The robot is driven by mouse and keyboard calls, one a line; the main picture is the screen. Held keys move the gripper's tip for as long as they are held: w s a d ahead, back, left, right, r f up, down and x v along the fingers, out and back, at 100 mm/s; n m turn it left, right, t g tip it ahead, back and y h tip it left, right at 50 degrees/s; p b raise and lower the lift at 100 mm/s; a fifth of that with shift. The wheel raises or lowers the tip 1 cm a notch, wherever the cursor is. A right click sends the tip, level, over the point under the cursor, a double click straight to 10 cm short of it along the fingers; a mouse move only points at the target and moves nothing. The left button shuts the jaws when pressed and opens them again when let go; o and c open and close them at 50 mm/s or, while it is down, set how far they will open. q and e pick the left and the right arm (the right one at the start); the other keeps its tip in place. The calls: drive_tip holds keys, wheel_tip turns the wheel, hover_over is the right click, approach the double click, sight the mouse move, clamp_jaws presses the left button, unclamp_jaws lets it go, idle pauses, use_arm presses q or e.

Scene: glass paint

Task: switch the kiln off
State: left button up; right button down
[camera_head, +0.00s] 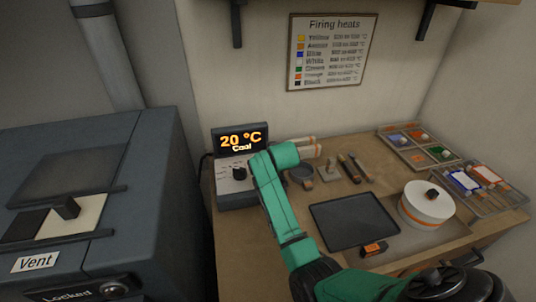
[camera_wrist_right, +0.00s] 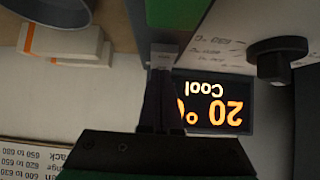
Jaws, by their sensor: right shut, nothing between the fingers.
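The kiln controller (camera_head: 238,192) is a grey box with a lit display (camera_head: 240,140) reading 20 °C and Cool. Its black knob (camera_head: 240,173) sits on the sloped panel below the display. In the right wrist view, which is upside down, the display (camera_wrist_right: 213,103) and knob (camera_wrist_right: 278,58) show close up; the knob's setting is not readable. My right gripper (camera_wrist_right: 163,62) is shut and empty, to the side of the knob and apart from it. In the head view my green arm hides its fingertips. My left gripper is not in view.
The grey-blue kiln (camera_head: 150,165) stands at left, with a Vent label and a Locked label. The wooden bench (camera_head: 300,215) holds a dark tray (camera_head: 353,221), a round white pot (camera_head: 426,205), tools and paint trays. A Firing heats chart (camera_head: 330,52) hangs on the wall.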

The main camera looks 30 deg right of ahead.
drive_tip(key=shift+w+f, duration=0.1)
drive_tip(key=shift+f, duration=0.05)
drive_tip(key=shift+w+d, duration=0.25)
drive_tip(key=shift+w, duration=0.5)
